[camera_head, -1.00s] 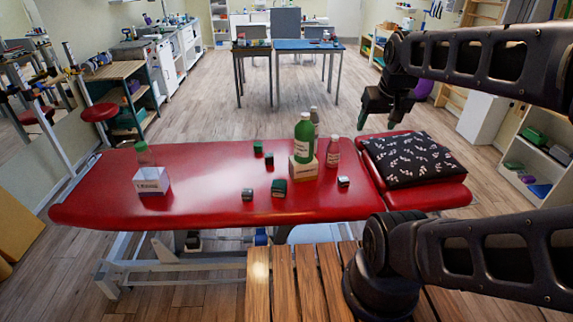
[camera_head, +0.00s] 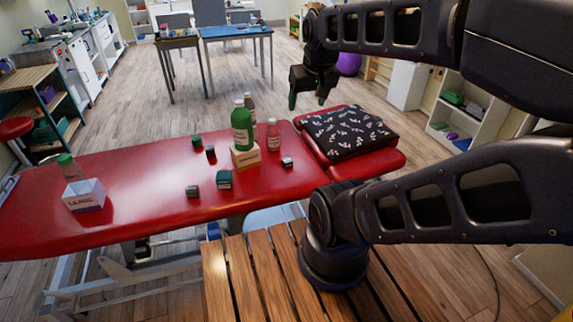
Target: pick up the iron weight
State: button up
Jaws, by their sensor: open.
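Several small dark cubes lie apart on the red treatment table (camera_head: 130,222). A larger green-topped cube (camera_head: 224,179) with a pale label is near the front edge, with a grey-green cube (camera_head: 192,191) left of it. A green cube (camera_head: 197,140) and a darker cube (camera_head: 210,151) lie further back. A dark grey cube (camera_head: 287,162) with a pale face is to the right. I cannot tell which is the iron weight, as the labels are too small to read. My gripper (camera_head: 307,100) is open and empty, raised above and beyond the table's far side.
A patterned black pillow (camera_head: 345,132) lies on the right.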

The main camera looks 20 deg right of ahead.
jog(key=m+g, duration=0.5)
jog(key=m, duration=1.1)
send_over(287, 160)
notch_tip(287, 160, down, 36)
jog(key=f, duration=0.5)
jog(key=shift+s+a+f, duration=0.1)
jog(key=shift+a+f, duration=0.1)
jog(key=shift+f, duration=0.2)
jog(key=shift+d+f, duration=0.2)
jog(key=shift+f, duration=2.5)
